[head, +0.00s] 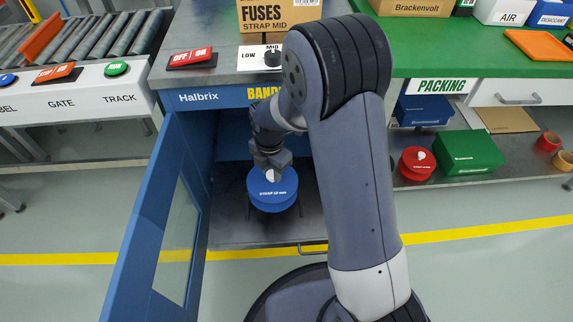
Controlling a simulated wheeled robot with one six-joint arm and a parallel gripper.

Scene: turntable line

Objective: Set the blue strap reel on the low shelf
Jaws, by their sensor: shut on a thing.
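The blue strap reel (273,196), labelled "STRAP" and a size in mm, is in the open blue cabinet under the Halbrix bench. My gripper (271,174) is shut on the pale knob at the top of the reel. The reel looks upright; whether it touches the cabinet floor (232,232) or hangs above it, I cannot tell. The low shelf (520,183) runs under the green packing bench at the right. A red reel (417,163) stands at its left part, beside a green box (468,152). My arm hides the shelf's left end.
The cabinet door (150,215) stands open on the left. Red tape rolls (549,141), a brown flat sheet (507,119) and blue boxes (424,109) are under the packing bench. A white drawer (518,94) hangs above. The shelf's front strip right of the red reel looks clear.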

